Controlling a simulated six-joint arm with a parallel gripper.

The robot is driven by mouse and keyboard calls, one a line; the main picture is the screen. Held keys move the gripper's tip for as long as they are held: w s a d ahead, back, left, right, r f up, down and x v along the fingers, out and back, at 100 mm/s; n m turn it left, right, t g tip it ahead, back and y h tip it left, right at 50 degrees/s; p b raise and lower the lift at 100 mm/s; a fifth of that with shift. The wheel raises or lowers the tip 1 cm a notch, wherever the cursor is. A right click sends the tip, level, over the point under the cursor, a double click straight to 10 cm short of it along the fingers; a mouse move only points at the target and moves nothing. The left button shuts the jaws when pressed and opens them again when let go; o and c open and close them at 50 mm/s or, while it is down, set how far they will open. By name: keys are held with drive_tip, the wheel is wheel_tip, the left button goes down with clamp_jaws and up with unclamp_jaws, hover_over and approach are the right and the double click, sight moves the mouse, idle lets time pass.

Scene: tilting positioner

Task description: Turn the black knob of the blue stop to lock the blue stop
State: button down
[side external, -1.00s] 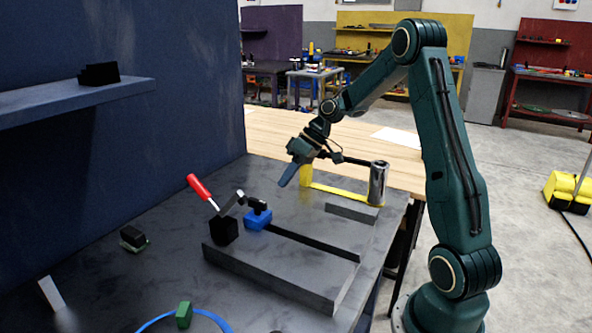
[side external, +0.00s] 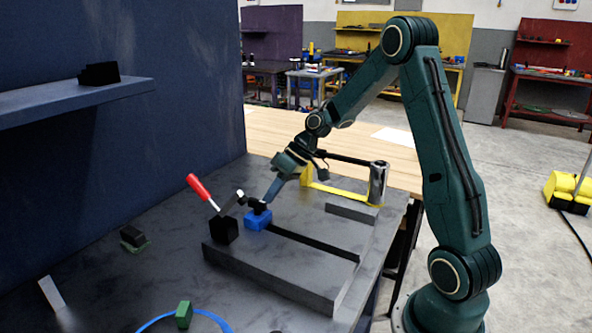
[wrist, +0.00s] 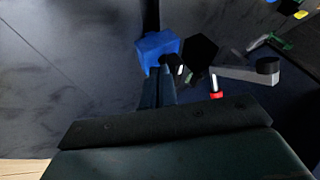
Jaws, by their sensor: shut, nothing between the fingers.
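The blue stop (side external: 257,220) is a small blue block on the grey plate, beside the black block of the red-handled clamp. Its black knob (side external: 256,206) sits on top. My gripper (side external: 269,199) is shut and empty, pointing down-left, with its fingertips right at the knob. Whether they touch it I cannot tell. In the wrist view the blue stop (wrist: 156,48) is just beyond the shut fingers (wrist: 160,76), which partly cover it, and the knob is mostly hidden.
The clamp's red handle (side external: 199,187) rises left of the stop, over its black block (side external: 223,230). A dark slot (side external: 315,245) runs from the stop along the plate. A yellow bracket (side external: 340,193) and metal cylinder (side external: 378,183) stand behind on the right.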

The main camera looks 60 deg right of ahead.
sight(266, 207)
drive_tip(key=shift+s+a+m+t+h, duration=0.3)
drive_tip(key=shift+m+t+h, duration=0.1)
drive_tip(key=shift+m, duration=0.5)
drive_tip(key=m+h, duration=0.1)
drive_tip(key=a+m+t+h, duration=0.1)
drive_tip(key=m, duration=0.1)
drive_tip(key=shift+s+m, duration=0.3)
drive_tip(key=shift+s, duration=0.1)
drive_tip(key=m+h, duration=0.1)
drive_tip(key=a+m+h, duration=0.1)
drive_tip(key=m, duration=0.1)
drive_tip(key=a+m+t+h, duration=0.1)
drive_tip(key=m, duration=0.1)
drive_tip(key=shift+s, duration=0.2)
drive_tip(key=shift+w+a, duration=0.1)
drive_tip(key=shift+a, duration=0.45)
drive_tip(key=shift+w+a, duration=0.2)
drive_tip(key=shift+a, duration=0.25)
drive_tip(key=shift+w+a, duration=0.2)
drive_tip(key=shift+a, duration=0.05)
